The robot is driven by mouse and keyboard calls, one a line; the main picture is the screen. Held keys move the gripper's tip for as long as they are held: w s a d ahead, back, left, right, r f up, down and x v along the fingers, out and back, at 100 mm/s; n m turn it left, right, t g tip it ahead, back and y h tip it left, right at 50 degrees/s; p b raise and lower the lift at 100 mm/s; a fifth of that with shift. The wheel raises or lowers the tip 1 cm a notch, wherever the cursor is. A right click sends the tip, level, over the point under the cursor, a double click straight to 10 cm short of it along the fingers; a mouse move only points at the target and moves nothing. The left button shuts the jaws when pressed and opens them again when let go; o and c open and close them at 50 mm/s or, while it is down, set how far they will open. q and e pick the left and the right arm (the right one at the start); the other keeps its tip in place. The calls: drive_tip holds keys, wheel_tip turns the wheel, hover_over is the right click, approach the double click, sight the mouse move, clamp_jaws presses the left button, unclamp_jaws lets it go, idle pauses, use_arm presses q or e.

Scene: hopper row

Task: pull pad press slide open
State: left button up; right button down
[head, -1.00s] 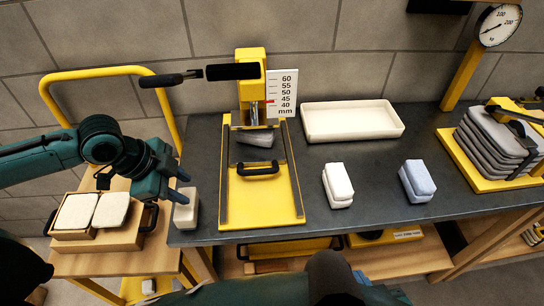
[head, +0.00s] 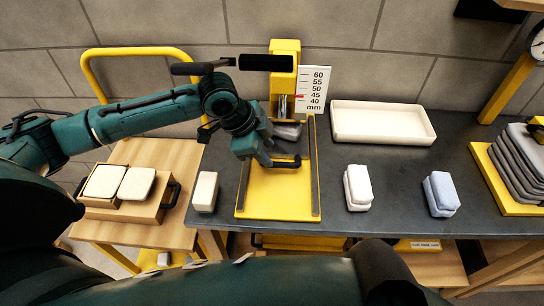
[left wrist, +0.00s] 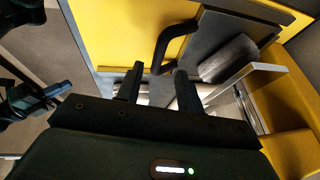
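The pad press has a yellow slide plate (head: 277,205) with a black handle (head: 288,163), which also shows in the left wrist view (left wrist: 163,48). Its yellow column (head: 285,50) stands behind, with a white mm scale (head: 313,88) and a black lever (head: 266,63). A grey pad (head: 290,131) lies at the press, partly hidden by my arm; it also shows in the left wrist view (left wrist: 228,60). My left gripper (head: 266,160) is over the slide, close to the handle's left end. In the left wrist view its fingers (left wrist: 160,92) are apart with nothing held between them. My right gripper is not in view.
A white block (head: 205,192) stands left of the slide. White (head: 358,188) and blue (head: 441,194) pad stacks stand to the right, with an empty cream tray (head: 383,123) behind. A wooden cart (head: 150,233) with a yellow rail is at left.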

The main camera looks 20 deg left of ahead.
sight(275, 163)
use_arm(q)
drive_tip(key=x, duration=0.5)
drive_tip(key=shift+s+a, duration=0.15)
clamp_jaws()
idle(0.4)
